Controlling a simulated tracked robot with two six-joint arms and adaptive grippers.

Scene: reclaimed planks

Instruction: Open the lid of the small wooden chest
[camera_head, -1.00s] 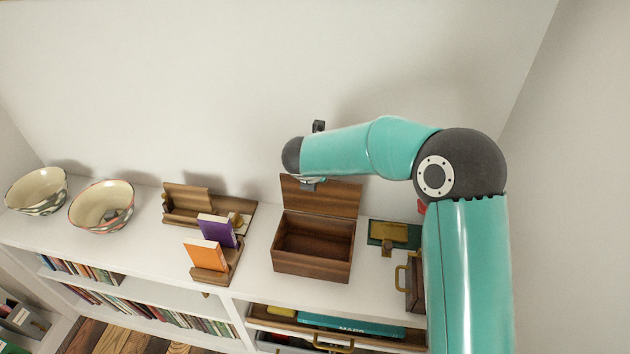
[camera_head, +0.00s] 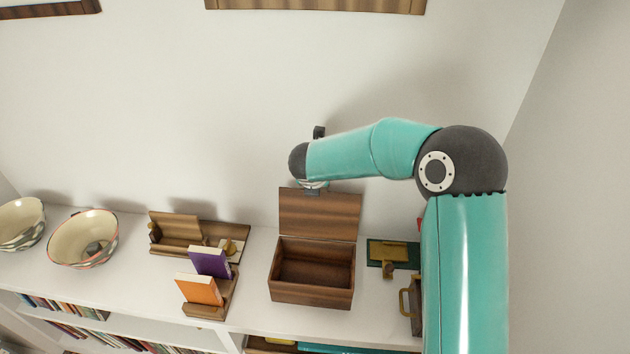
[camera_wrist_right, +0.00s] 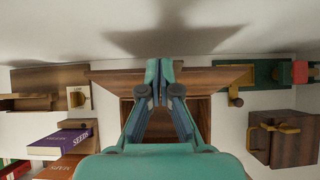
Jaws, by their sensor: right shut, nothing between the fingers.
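The small wooden chest (camera_head: 312,293) stands on the white shelf top, its dark inside empty as far as I can see. Its lid (camera_head: 320,213) stands raised at the back, near the wall. My right gripper (camera_head: 312,190) is at the lid's top edge, mostly hidden behind my wrist in the head view. In the right wrist view my right gripper (camera_wrist_right: 160,72) is shut with nothing between its fingers, and the lid (camera_wrist_right: 215,80) and chest (camera_wrist_right: 203,112) show behind it. I cannot tell whether the fingers touch the lid. My left gripper is out of view.
Left of the chest are a wooden stand with a purple book (camera_head: 210,262) and an orange book (camera_head: 199,289), and two bowls (camera_head: 84,240). Right of it are a green-and-brass piece (camera_head: 393,252) and a brown box with a brass handle (camera_head: 416,305). The wall is close behind.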

